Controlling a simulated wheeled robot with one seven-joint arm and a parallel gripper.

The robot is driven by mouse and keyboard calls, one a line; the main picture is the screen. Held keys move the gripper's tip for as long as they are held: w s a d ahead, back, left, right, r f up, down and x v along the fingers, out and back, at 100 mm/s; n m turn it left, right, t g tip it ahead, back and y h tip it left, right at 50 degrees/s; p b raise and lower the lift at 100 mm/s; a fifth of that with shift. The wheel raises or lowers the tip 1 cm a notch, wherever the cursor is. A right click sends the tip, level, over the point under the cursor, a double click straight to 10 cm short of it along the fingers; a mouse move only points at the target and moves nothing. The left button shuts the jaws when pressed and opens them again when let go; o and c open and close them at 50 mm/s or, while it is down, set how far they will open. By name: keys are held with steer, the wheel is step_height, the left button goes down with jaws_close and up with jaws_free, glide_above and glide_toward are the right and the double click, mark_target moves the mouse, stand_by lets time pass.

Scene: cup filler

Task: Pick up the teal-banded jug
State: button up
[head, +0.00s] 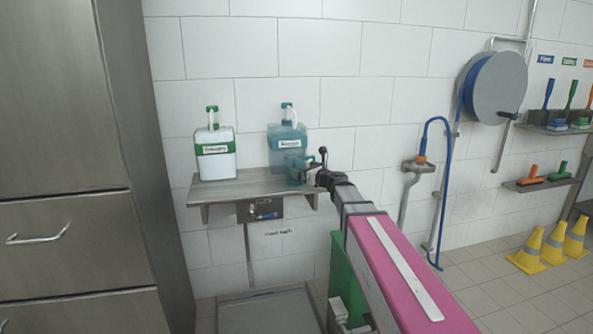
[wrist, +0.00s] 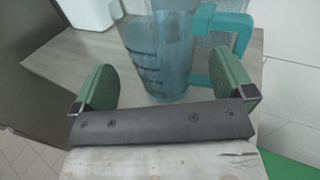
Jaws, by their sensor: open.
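The jug (head: 295,166) is clear blue with a teal handle. My gripper (head: 314,172) is open at the jug. In the wrist view its two green pads (wrist: 163,65) are spread wide, one to each side of the jug's lower body, with gaps showing.
A white canister with a green label (head: 215,155) stands left on the shelf. A blue canister (head: 287,143) stands close behind the jug. A tap (head: 265,214) is under the shelf. A blue hose (head: 440,190) hangs to the right.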

mark_target(296, 166)
steer(key=x, duration=0.5)
steer(key=shift+w+f, duration=0.15)
steer(key=shift+f, duration=0.05)
steer(key=c, duration=0.8)
steer(key=shift+o, duration=0.2)
